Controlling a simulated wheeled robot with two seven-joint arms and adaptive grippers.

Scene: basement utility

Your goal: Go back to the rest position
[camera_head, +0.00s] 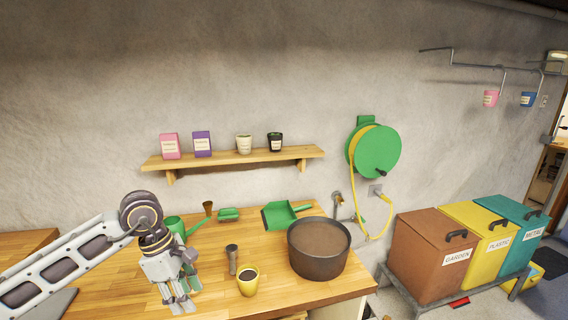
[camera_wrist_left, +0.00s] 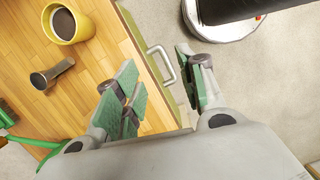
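My left gripper (camera_head: 181,300) is at the front left of the wooden workbench (camera_head: 200,268), pointing down. In the left wrist view its two green-padded fingers (camera_wrist_left: 163,95) stand wide apart with nothing between them. A cabinet handle (camera_wrist_left: 162,65) on the bench front shows beyond the gap. A yellow pot with dark soil (camera_head: 248,282) stands to the right of the gripper; it also shows in the left wrist view (camera_wrist_left: 68,24). My right gripper is in neither view.
A green watering can (camera_head: 176,228) is just behind my left gripper. A large brown pot (camera_head: 318,262) and a green dustpan (camera_head: 281,215) are farther right. A shelf (camera_head: 240,158) holds boxes and pots. Garden, plastic and metal bins (camera_head: 432,270) stand at right.

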